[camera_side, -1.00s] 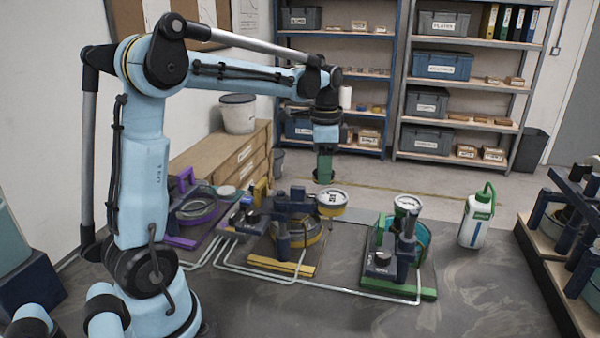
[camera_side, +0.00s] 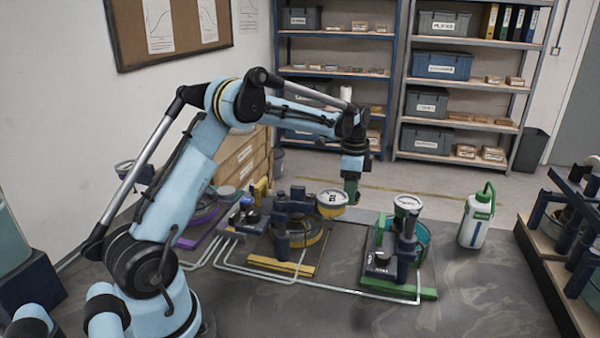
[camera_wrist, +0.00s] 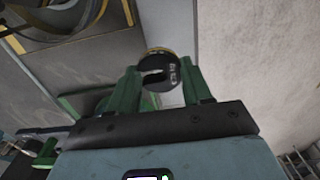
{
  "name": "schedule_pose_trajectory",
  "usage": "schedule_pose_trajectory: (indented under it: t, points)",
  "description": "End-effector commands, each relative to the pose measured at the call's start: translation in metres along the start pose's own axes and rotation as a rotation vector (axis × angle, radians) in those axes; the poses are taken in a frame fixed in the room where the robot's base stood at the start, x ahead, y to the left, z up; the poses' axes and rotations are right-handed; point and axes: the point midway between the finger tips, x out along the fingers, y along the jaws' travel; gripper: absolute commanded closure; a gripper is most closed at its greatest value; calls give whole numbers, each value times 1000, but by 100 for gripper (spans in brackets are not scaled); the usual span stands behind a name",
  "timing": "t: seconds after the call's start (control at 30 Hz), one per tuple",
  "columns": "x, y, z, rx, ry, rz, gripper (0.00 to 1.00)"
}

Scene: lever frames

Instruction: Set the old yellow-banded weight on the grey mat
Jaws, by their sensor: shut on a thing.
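In the wrist view my gripper (camera_wrist: 161,84) has its green fingers shut on a dark slotted weight (camera_wrist: 155,66) with a yellow band along its far edge and pale lettering on its face. In the side view my gripper (camera_side: 351,190) points down behind the yellow rig's round dial, which hides the weight. The grey mat (camera_side: 366,216) shows as a pale strip between the yellow and green rigs, below my gripper. A light grey strip, apparently the mat (camera_wrist: 166,22), lies beyond the weight in the wrist view. The gap between weight and mat cannot be judged.
The yellow rig (camera_side: 282,263) with its dial (camera_side: 332,198) stands left of the mat. The green rig (camera_side: 398,285) with another dial (camera_side: 407,202) stands right. A white bottle (camera_side: 477,220) is further right. Pale pipes run along the table in front.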

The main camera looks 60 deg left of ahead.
Motion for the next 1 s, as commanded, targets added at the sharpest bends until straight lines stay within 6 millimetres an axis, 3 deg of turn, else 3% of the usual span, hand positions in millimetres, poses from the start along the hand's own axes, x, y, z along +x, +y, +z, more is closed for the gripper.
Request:
schedule_pose_trajectory:
  t: [0.2,0.53,0.97,1.0]
  points:
    - [12,-17,12,-1,0,0,91]
    - [50,-17,12,0,0,0,91]
    - [55,-17,12,0,0,0,91]
    - [56,-17,12,0,0,0,48]
